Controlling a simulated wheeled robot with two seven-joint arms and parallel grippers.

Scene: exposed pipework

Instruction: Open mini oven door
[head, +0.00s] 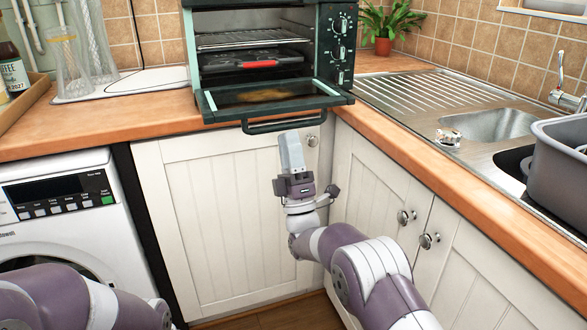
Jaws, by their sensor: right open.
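The mini oven (262,20) stands on the counter in the head view, dark green with a control panel of knobs on its right side. Its door (270,97) is folded down, roughly flat, and the cavity with its wire racks shows. The door handle (284,125) is a dark bar along the door's front edge. My right gripper (291,140) points up just below the handle, open, with nothing seen between its fingers. Whether its tips touch the handle I cannot tell. My left arm shows at the lower left, but its gripper is out of view.
A red-handled object (258,64) is inside the oven. White cabinets (215,215) stand below the wooden counter, with a washing machine (60,215) at left. A sink (490,124) with a grey basin (565,170) is at right. Glass vases (70,65) stand left of the oven.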

